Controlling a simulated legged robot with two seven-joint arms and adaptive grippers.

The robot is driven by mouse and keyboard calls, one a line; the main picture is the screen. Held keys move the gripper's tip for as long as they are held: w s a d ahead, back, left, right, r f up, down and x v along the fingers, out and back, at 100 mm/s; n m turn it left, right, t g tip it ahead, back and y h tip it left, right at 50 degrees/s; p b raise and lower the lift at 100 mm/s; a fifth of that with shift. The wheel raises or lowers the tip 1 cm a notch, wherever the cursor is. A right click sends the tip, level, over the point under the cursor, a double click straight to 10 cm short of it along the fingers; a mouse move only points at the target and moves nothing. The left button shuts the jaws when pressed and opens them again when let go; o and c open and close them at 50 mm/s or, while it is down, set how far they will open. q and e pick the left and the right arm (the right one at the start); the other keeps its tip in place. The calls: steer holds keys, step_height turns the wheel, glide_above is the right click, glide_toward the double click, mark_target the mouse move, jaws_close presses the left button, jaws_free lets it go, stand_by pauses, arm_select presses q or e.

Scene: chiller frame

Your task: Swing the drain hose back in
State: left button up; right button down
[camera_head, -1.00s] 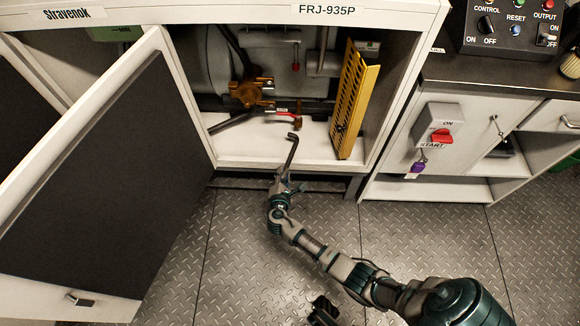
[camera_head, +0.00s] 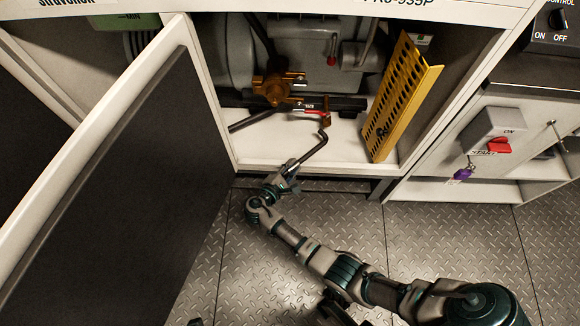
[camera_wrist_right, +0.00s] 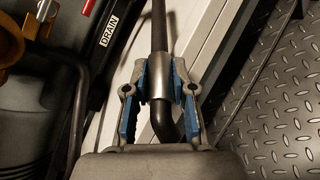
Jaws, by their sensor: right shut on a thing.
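The drain hose (camera_head: 312,153) is a thin dark tube with a bend at its upper end, just under a brass-coloured fitting (camera_head: 325,118) in the open cabinet. It slants down and left over the cabinet's front edge to my right gripper (camera_head: 288,172). In the right wrist view, the gripper (camera_wrist_right: 160,90) is shut around the hose (camera_wrist_right: 159,30) at a grey collar, with blue-lined fingers on both sides. The hose bends below the collar. A DRAIN label (camera_wrist_right: 108,30) is on a dark bar beside it. My left gripper is not in view.
An open cabinet door (camera_head: 110,170) stands at left, close to my right gripper. A yellow perforated panel (camera_head: 400,100) leans at the cabinet's right side. Another dark pipe (camera_head: 248,121) lies left of the fitting.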

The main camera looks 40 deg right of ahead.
steer(key=shift+a+f, duration=0.1)
steer(key=c, duration=1)
jaws_free()
steer(key=shift+o, duration=0.2)
steer(key=v, duration=1.2)
steer(key=shift+w+f, duration=0.1)
